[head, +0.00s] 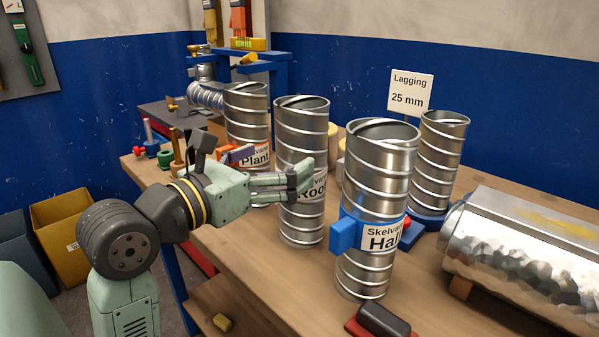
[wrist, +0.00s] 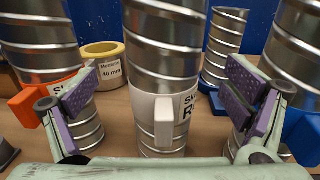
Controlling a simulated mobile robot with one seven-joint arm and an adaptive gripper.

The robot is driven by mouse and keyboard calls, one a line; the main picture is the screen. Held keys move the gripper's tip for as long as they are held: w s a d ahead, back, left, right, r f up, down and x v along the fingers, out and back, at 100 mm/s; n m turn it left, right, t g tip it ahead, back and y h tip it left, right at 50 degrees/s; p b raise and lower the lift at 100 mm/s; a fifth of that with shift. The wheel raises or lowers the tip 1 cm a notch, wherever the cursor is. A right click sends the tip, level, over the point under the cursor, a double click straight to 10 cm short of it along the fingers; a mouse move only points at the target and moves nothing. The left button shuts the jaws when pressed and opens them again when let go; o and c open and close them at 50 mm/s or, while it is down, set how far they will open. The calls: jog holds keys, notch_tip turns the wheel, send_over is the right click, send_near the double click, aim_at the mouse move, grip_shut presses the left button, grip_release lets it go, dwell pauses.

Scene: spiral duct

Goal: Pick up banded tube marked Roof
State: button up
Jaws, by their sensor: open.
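The tube marked Roof (head: 302,130) is an upright silvery spiral duct with a white label, partly hidden by my gripper in the head view. In the wrist view the Roof tube (wrist: 165,55) stands in the middle, with a white block-like handle (wrist: 163,122) on its band facing me; the label is partly cut off by it. My gripper (head: 302,180) is open and level at label height. In the wrist view its purple-padded fingers (wrist: 160,92) show left and right of the tube, with gaps on both sides. I cannot tell how far the fingertips reach around it.
The Plant tube (head: 246,112) with an orange handle (wrist: 45,98) stands close left. The Hall tube (head: 377,180) with a blue handle (head: 346,234) stands close right. A plain tube (head: 440,150) by the Lagging sign (head: 408,92) and a roll (wrist: 103,52) stand behind. A large duct (head: 530,245) lies right.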

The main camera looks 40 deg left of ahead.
jog(key=w, duration=0.1)
jog(key=w+p, duration=0.1)
jog(key=w, duration=0.1)
jog(key=w+p, duration=0.1)
jog(key=shift+w+d+f, duration=0.2)
jog(key=shift+d+f, duration=0.05)
jog(key=shift+f, duration=0.1)
jog(key=shift+w+f, duration=0.1)
jog(key=shift+w, duration=0.35)
jog(key=shift+c, duration=0.6)
jog(key=c, duration=1.6)
